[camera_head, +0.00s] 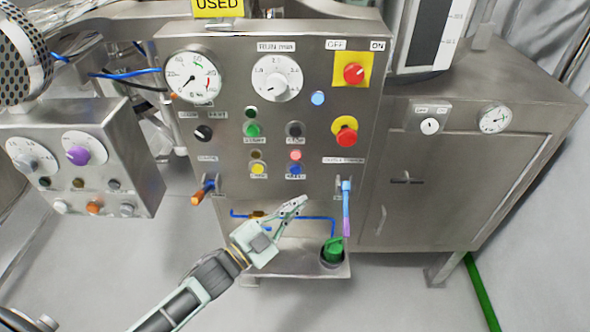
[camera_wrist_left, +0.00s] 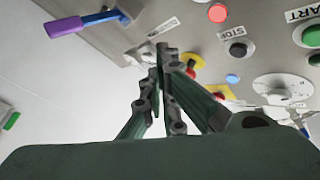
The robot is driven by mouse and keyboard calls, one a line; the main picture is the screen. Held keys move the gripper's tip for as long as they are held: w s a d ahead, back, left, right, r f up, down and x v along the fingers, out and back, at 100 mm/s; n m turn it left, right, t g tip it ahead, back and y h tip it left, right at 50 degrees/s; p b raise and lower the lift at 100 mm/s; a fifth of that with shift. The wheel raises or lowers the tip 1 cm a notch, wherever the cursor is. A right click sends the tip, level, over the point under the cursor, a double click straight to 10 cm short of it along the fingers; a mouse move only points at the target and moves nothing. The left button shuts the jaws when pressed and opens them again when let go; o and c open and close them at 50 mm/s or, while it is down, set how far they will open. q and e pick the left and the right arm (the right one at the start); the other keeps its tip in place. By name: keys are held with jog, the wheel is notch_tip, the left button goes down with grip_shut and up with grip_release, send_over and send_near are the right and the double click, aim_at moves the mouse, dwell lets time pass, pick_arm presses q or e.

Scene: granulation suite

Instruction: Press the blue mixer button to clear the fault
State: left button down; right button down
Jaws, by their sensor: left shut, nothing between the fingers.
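The grey control panel (camera_head: 225,140) faces me. A blue button (camera_head: 295,170) sits low in its middle, under a pink-red lamp (camera_head: 295,155); its label is too small to read surely. My left gripper (camera_head: 298,203) is shut and empty, its fingertips below the blue button in the picture and apart from it as far as I can tell. In the left wrist view the shut fingers (camera_wrist_left: 162,52) point toward the panel; the pink-red lamp (camera_wrist_left: 218,12) shows there, but I cannot make out the blue button. My right gripper is not in view.
A yellow button (camera_head: 258,169) is left of the blue one, a black stop button (camera_head: 295,129) above. A round blue lamp (camera_head: 317,98) is higher up. A red emergency stop (camera_head: 346,132) and a blue-purple handle (camera_head: 346,205) are at the right.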

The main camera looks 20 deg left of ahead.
aim_at(296, 169)
pick_arm(q)
jog(key=w+a+b, duration=0.2)
jog(key=w+b, duration=0.1)
jog(key=w, duration=0.5)
jog(key=shift+w+a, duration=0.25)
dwell(0.4)
jog(key=shift+w, duration=0.15)
dwell(1.0)
jog(key=shift+w+a+b, duration=0.1)
jog(key=shift+w+b, duration=0.15)
jog(key=shift+b, duration=0.05)
jog(key=shift+w+a, duration=0.1)
jog(key=shift+w, duration=0.3)
dwell(0.5)
jog(key=shift+s, duration=0.1)
dwell(0.4)
jog(key=shift+s+d, duration=0.25)
jog(key=shift+s, duration=0.5)
